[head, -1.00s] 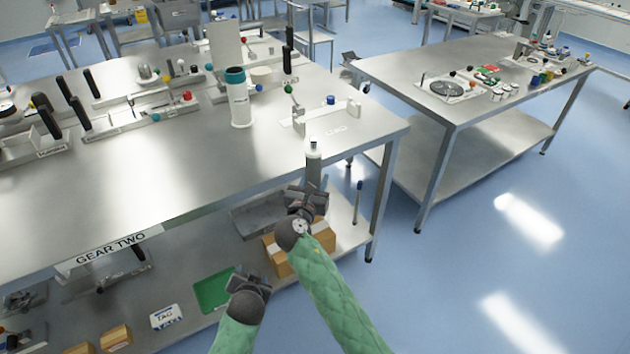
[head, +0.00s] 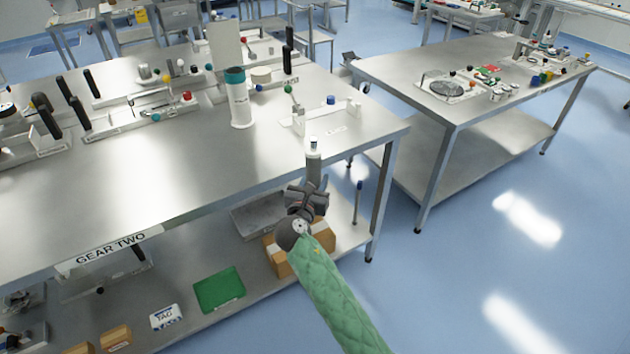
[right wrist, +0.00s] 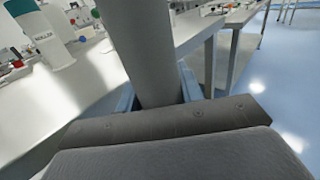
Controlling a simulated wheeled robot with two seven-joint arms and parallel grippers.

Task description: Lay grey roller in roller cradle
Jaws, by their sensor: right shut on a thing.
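My right gripper (head: 311,190) is shut on the grey roller (head: 314,168) and holds it roughly upright just in front of the table's edge. In the right wrist view the roller (right wrist: 150,50) rises as a grey cylinder between blue finger pads; its far end is out of frame. What looks like the roller cradle, a pale bracket with upright ends (head: 298,122), sits on the near right corner of the table, beyond the gripper. The roller is apart from it. My left gripper is not in view.
A white canister with a teal lid (head: 240,100) stands left of the cradle. The steel table (head: 190,160) has clear room at its front. Below, the shelf holds a green tray (head: 219,289) and a cardboard box (head: 280,262). A second table (head: 410,85) stands at right.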

